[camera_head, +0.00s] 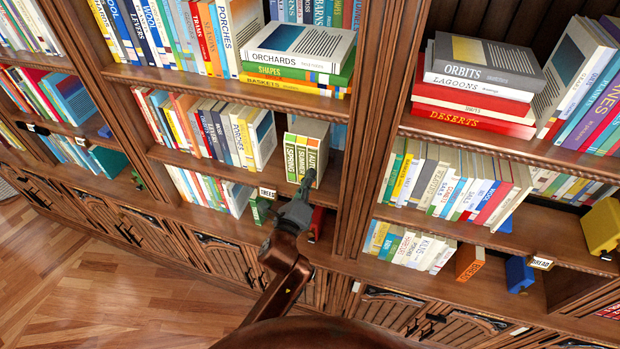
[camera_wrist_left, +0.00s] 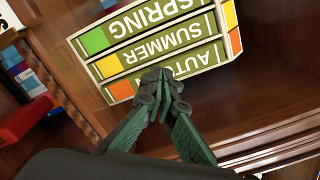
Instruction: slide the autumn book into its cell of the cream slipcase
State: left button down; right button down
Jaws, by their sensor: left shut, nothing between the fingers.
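The cream slipcase (camera_head: 313,127) stands upright on the middle shelf, with three green spines side by side in its open front. The autumn book (camera_head: 312,160) is in the right-hand cell in the head view, beside the summer book (camera_head: 301,160) and the spring book (camera_head: 290,160). In the wrist view the autumn book (camera_wrist_left: 203,67) looks about level with the other two spines, though its exact depth is hard to judge. My left gripper (camera_wrist_left: 160,78) is shut and empty, its tips at the autumn spine, touching or very close, hiding part of its title. My right gripper is not in view.
A row of books (camera_head: 215,133) stands left of the slipcase on the same shelf. An upright divider (camera_head: 357,160) rises to the right, with some bare shelf before it. A green block (camera_head: 260,210) and a red block (camera_head: 317,222) sit on the shelf below.

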pick_arm(q)
jog(key=shift+w+d, duration=0.1)
jog(key=shift+w, duration=0.1)
dwell(0.5)
jog(key=shift+s, duration=0.2)
jog(key=p+v, duration=0.1)
jog(key=v, duration=1.3)
jog(key=shift+s+p, duration=0.2)
jog(key=shift+p, duration=0.15)
